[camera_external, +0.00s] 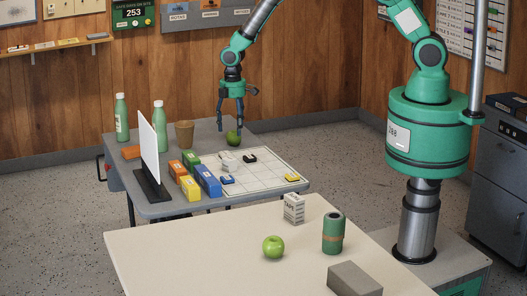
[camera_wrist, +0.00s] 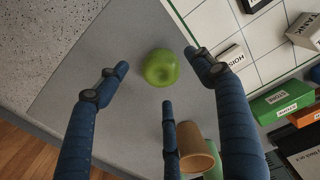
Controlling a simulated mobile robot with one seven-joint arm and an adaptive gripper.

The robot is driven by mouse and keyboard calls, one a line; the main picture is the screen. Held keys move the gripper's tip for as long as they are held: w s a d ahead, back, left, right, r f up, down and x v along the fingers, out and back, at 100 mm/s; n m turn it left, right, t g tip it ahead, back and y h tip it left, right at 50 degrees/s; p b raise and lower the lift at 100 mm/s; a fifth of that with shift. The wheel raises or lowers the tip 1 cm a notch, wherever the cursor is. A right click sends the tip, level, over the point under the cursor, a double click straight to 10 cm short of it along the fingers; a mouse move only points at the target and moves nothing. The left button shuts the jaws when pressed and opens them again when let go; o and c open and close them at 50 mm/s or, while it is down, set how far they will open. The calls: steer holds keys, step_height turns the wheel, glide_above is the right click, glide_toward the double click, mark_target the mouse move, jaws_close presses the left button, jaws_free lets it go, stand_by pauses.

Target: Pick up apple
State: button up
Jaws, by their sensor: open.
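A green apple (camera_external: 233,139) sits on the grey table (camera_external: 165,207) by its far edge. My gripper (camera_external: 231,121) points down just above this apple, its fingers spread. In the wrist view the apple (camera_wrist: 161,67) lies between the open blue fingertips (camera_wrist: 157,72), with gaps around it. I cannot tell whether any finger touches it. A second, brighter green apple (camera_external: 273,247) sits on the cream table (camera_external: 190,262) in front, away from my gripper.
A brown cup (camera_external: 185,134) and two green bottles (camera_external: 159,117) stand left of the gripper. A white upright panel (camera_external: 150,150), colored boxes (camera_external: 207,180) and a gridded board (camera_external: 262,170) are nearby. The cream table holds a green canister (camera_external: 333,233) and a grey block (camera_external: 354,279).

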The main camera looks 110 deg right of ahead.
mark_target(233, 134)
steer(key=shift+f, duration=2)
steer(key=c, duration=1.3)
steer(key=shift+r, duration=0.2)
steer(key=shift+w+r, duration=0.1)
steer(key=shift+r, duration=0.45)
step_height(233, 134, up, 2)
steer(key=shift+r, duration=0.1)
steer(key=s+a, duration=0.3)
steer(key=s, duration=0.1)
steer(key=s+a+r+p, duration=0.1)
steer(key=s+a, duration=0.2)
steer(key=s, duration=0.1)
steer(key=s+a, duration=0.3)
steer(key=s, duration=0.2)
steer(key=shift+a+r, duration=0.2)
